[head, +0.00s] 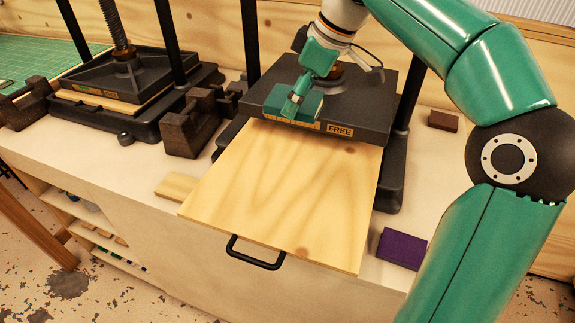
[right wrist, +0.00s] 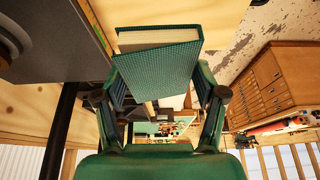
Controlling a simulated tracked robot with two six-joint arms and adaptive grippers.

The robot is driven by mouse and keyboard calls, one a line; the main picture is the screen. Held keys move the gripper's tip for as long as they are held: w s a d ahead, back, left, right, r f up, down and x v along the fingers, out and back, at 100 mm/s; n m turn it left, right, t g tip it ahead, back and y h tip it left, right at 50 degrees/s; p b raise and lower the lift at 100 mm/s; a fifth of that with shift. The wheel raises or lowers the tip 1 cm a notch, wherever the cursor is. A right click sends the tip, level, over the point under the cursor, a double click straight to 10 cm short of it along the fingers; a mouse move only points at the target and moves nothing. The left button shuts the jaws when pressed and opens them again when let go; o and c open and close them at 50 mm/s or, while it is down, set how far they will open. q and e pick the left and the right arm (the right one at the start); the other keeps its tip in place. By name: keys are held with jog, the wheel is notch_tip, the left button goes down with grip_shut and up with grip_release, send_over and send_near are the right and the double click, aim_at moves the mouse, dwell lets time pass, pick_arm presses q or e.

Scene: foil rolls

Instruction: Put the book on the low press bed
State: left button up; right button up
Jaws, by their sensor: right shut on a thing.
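My right gripper (head: 300,88) is shut on a teal cloth-covered book (right wrist: 158,62). In the right wrist view the book sits between the two fingers, its pale page edge showing. In the head view the gripper points down over the dark platen of the right press (head: 365,112), which carries a yellow "FREE" label. A teal patch of the book (head: 311,108) shows there; whether it touches the platen I cannot tell. A pale wooden board (head: 290,195) sticks out from under this platen toward the front. My left gripper is not in view.
A second press (head: 115,80) stands at the left with its platen close above a wooden board. Dark blocks (head: 190,125) lie between the presses. A purple block (head: 402,248) and a brown block (head: 442,121) lie at the right. The protruding board's top is clear.

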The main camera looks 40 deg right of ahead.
jog(key=b, duration=0.2)
send_over(289, 174)
jog(key=s, duration=0.1)
jog(key=f, duration=1.2)
jog(key=shift+s+d+f, duration=0.15)
jog(key=shift+d+f, duration=0.05)
jog(key=shift+d, duration=0.1)
jog(key=shift+f, duration=2.6)
jog(key=o, duration=1.2)
jog(key=shift+c, duration=0.2)
jog(key=shift+r, duration=0.1)
jog(key=v, duration=1.1)
jog(key=shift+s+r, duration=0.2)
jog(key=shift+r, duration=0.15)
